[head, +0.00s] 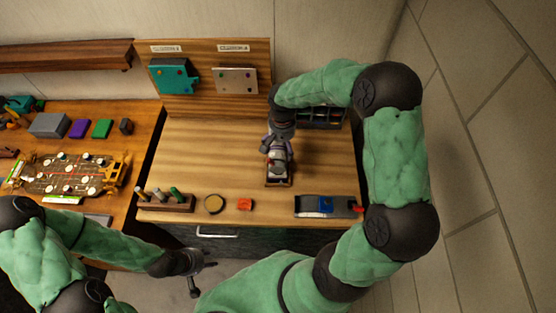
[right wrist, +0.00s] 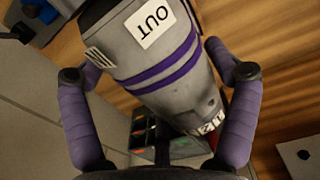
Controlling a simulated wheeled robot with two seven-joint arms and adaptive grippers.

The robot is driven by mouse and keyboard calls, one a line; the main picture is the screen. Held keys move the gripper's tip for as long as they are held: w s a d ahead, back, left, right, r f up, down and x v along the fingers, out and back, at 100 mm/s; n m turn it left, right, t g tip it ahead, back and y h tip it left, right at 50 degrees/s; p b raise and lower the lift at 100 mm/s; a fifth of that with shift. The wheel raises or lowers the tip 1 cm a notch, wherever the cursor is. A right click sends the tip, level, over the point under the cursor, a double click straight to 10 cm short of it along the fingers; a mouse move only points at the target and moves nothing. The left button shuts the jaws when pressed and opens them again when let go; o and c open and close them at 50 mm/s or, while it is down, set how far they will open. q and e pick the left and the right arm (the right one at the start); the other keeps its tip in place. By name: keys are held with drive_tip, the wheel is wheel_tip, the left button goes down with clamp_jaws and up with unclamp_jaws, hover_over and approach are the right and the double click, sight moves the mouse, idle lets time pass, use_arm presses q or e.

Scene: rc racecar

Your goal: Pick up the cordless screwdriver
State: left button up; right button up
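The cordless screwdriver (head: 277,161) is grey with purple bands and sits at the middle of the workbench, partly hidden under my right gripper. In the right wrist view the screwdriver (right wrist: 165,65) fills the space between the fingers, with a white "OUT" label on it. My right gripper (head: 278,140) is over it from above. In the right wrist view the fingers of my right gripper (right wrist: 155,65) are wide apart, one on each side of the body; I cannot tell whether they touch it. My left gripper (head: 199,275) is open and empty in front of the bench.
A compartment bin (head: 328,117) stands behind the screwdriver. A car chassis (head: 75,175) lies on the left table.

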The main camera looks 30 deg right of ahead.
drive_tip(key=c, duration=0.9)
drive_tip(key=shift+w, duration=0.1)
drive_tip(key=shift+c, duration=0.2)
drive_tip(key=shift+r, duration=0.1)
